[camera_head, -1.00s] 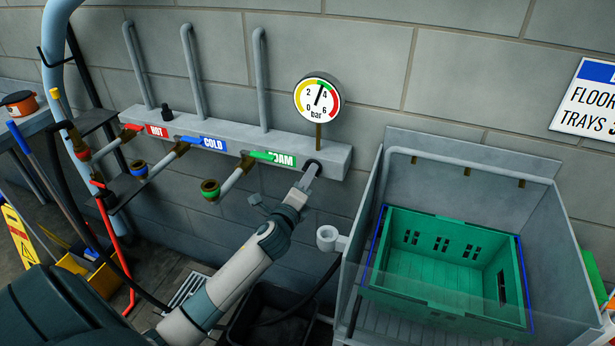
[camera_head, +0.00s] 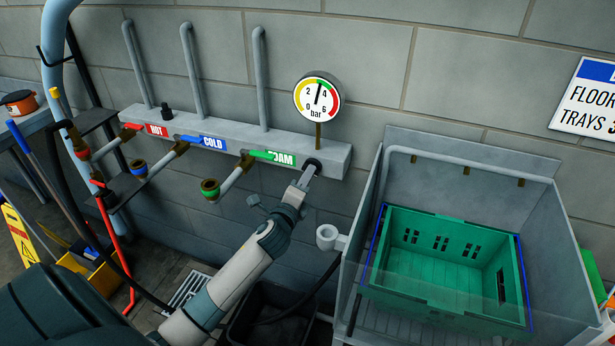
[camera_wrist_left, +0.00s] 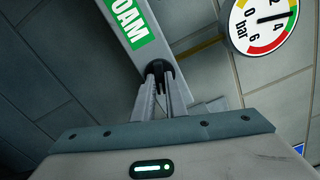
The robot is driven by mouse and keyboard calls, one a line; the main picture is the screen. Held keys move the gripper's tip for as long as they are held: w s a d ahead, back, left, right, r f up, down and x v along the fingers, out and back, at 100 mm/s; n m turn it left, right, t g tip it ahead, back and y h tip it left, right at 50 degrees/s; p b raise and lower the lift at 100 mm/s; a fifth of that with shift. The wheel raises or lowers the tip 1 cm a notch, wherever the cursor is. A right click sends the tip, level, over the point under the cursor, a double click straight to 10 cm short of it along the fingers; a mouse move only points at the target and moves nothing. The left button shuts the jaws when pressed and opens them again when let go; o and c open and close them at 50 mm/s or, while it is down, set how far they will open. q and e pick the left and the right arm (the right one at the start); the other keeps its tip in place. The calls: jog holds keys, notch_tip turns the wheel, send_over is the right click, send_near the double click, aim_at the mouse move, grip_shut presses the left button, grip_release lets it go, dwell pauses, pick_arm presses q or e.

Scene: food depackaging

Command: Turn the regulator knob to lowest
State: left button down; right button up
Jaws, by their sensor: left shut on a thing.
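The regulator knob (camera_head: 313,164) is a dark round knob at the right end of the grey manifold bar, beside the green FOAM label (camera_head: 282,159). My left gripper (camera_head: 308,174) is shut on the knob from the front. The left wrist view shows both fingers around the dark knob (camera_wrist_left: 158,67), partly hiding it. The round pressure gauge (camera_head: 317,98) stands on a brass stem above the knob; its needle points almost straight up, between 2 and 4 bar. The gauge (camera_wrist_left: 262,24) also shows in the left wrist view. My right gripper is not in view.
Valves with red, blue and green levers (camera_head: 251,158) line the bar left of my gripper. A grey sink (camera_head: 362,232) holding a green crate (camera_head: 450,221) stands to the right. A dark bin (camera_head: 258,322) sits below my left arm.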

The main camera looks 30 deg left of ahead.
pick_arm(q)
jog(key=n+p, duration=0.5)
jog(key=n, duration=1.6)
jog(key=shift+n, duration=0.4)
jog(key=shift+f, duration=0.1)
jog(key=c, duration=1.8)
grip_release()
jog(key=shift+s, duration=0.15)
jog(key=b+v, duration=0.4)
jog(key=v, duration=1.3)
jog(key=shift+b, duration=0.3)
